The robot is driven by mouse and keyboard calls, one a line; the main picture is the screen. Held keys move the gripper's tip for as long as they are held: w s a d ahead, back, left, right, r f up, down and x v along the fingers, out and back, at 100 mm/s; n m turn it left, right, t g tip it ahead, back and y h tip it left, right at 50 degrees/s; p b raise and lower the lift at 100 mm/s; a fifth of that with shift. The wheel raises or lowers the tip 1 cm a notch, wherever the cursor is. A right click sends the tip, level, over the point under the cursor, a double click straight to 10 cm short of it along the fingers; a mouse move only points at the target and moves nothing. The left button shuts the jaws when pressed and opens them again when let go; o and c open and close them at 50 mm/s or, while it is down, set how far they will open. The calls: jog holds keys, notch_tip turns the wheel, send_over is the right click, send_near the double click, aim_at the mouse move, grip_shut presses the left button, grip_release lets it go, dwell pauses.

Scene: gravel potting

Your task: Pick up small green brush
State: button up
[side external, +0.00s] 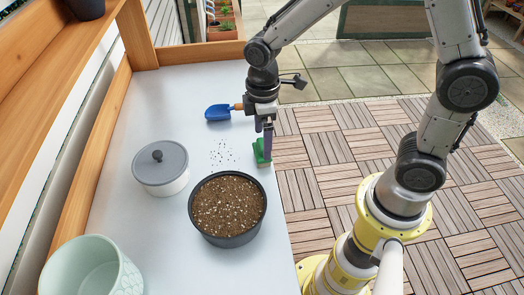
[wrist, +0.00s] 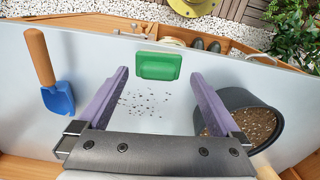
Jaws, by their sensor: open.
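The small green brush (side external: 260,152) is at the right edge of the white table in the side view, just below my gripper (side external: 266,145). In the wrist view the brush (wrist: 158,66) lies between and slightly beyond the tips of my two purple fingers (wrist: 159,78). The fingers are wide apart with nothing between them. In the side view a finger covers part of the brush. I cannot tell from these views whether a finger touches it.
Scattered gravel (side external: 222,153) lies on the table (side external: 215,85). A dark pot of soil (side external: 228,238) stands close by. A blue trowel (side external: 218,112), a lidded white pot (side external: 162,180) and a pale green pot (side external: 92,275) are around. The table edge is right beside the brush.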

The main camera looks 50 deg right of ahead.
aim_at(262, 143)
notch_tip(262, 143, down, 5)
jog(key=shift+w, duration=0.1)
jog(key=shift+c, duration=0.3)
jog(key=c, duration=1.1)
jog(key=shift+r, duration=0.1)
